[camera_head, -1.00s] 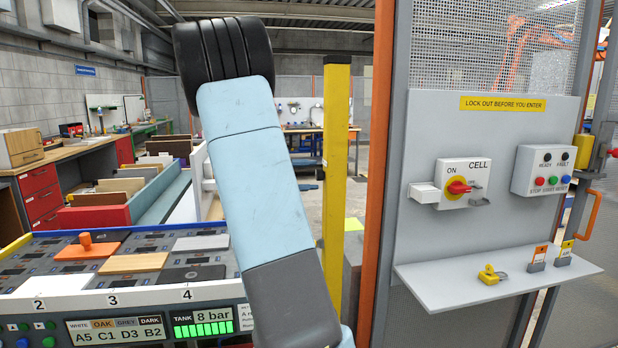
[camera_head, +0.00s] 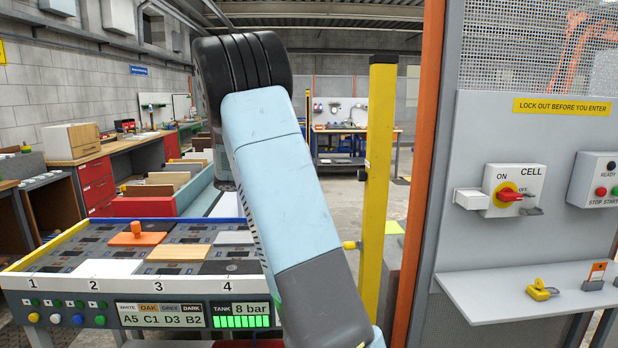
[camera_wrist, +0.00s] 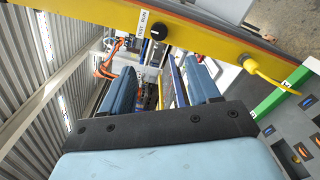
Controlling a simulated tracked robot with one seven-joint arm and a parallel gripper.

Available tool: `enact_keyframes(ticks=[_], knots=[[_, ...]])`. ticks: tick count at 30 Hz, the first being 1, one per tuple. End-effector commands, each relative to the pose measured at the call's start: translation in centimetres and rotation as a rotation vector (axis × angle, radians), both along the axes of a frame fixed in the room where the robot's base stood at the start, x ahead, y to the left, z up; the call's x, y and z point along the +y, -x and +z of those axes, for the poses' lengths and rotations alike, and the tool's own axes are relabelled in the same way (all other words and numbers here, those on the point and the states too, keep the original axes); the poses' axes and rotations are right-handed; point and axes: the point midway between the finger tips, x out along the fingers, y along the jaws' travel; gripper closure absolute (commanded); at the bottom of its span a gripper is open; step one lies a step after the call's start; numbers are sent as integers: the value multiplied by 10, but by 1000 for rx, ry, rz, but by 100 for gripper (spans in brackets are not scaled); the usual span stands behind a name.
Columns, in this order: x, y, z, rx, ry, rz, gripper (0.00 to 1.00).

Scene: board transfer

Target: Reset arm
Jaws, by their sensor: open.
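My light blue arm (camera_head: 285,190) with a black ribbed joint (camera_head: 243,72) rises through the middle of the head view, leaning left at the top. My gripper does not show in the head view. In the wrist view my gripper (camera_wrist: 160,88) shows two blue fingers standing well apart on a black bracket. It is open, with nothing held between the fingers.
A numbered slotted table (camera_head: 60,268) stands at left, with an orange handled plate (camera_head: 137,238) and flat boards on it. A yellow post (camera_head: 378,190) stands close right of my arm. Farther right is a panel with a red-yellow switch (camera_head: 507,195) and shelf (camera_head: 500,297).

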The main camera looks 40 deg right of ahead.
Motion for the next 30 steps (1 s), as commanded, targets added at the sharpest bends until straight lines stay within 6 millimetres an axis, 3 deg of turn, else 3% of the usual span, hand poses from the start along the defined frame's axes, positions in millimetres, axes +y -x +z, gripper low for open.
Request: enact_keyframes(ticks=[13, 17, 23, 30], knots=[[0, 0, 0, -1, -2, 1, 39], [0, 9, 1, -22, -41, 3, 39], [6, 45, -4, -119, -232, 12, 39], [30, 93, -14, -275, -494, 48, 39]])
